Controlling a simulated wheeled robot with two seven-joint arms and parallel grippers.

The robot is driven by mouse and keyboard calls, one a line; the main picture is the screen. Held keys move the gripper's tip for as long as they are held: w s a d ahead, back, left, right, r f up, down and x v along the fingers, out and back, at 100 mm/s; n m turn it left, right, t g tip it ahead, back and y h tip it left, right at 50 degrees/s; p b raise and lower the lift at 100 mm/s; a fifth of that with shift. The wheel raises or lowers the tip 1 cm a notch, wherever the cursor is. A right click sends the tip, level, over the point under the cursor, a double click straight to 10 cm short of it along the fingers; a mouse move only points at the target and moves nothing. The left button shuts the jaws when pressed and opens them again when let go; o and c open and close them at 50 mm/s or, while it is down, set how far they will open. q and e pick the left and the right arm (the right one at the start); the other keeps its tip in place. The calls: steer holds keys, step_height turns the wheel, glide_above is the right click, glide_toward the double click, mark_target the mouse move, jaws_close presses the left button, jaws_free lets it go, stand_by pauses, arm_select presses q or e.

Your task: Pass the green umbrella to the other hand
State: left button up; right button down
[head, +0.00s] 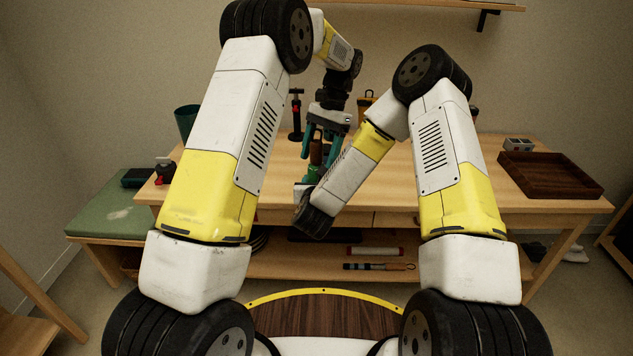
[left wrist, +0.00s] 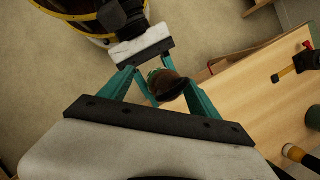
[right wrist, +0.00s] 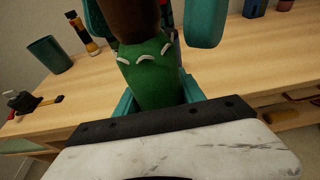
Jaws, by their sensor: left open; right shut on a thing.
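The green umbrella (head: 315,173) is upright above the front part of the table in the head view, with its brown handle (head: 316,151) at the top. In the right wrist view its green body (right wrist: 152,78) fills the middle and is gripped by my right gripper (right wrist: 158,94), which is shut on it. My left gripper (head: 320,143) comes from above, open, its teal fingers on both sides of the brown handle. In the left wrist view the handle end (left wrist: 167,85) shows between those fingers. Contact with the handle cannot be told. The right fingertips are hidden in the head view.
A green-topped bench (head: 115,210) stands at left. A lower shelf holds several items. My forearms cross closely over the table's middle.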

arm_select(q)
steer(key=shift+r, duration=0.1)
steer(key=v, duration=1.1)
step_height(320, 180, up, 8)
steer(key=n+t+h, duration=0.1)
steer(key=t, duration=0.1)
glide_above(310, 164)
steer(key=s+a+r+n+t+h, duration=0.2)
steer(key=s+a+r, duration=0.3)
steer(key=s, duration=0.4)
steer(key=s+a+f+n+t+h, duration=0.1)
steer(key=s+a+f+n+t, duration=0.1)
steer(key=s, duration=0.7)
steer(key=s+a+f+n+t+h, duration=0.1)
steer(key=s+f, duration=0.4)
steer(key=s, duration=0.5)
steer(key=a+n+t, duration=0.1)
steer(key=a+t, duration=0.1)
steer(key=shift+s+f+t, duration=0.25)
steer(key=shift+t, duration=0.05)
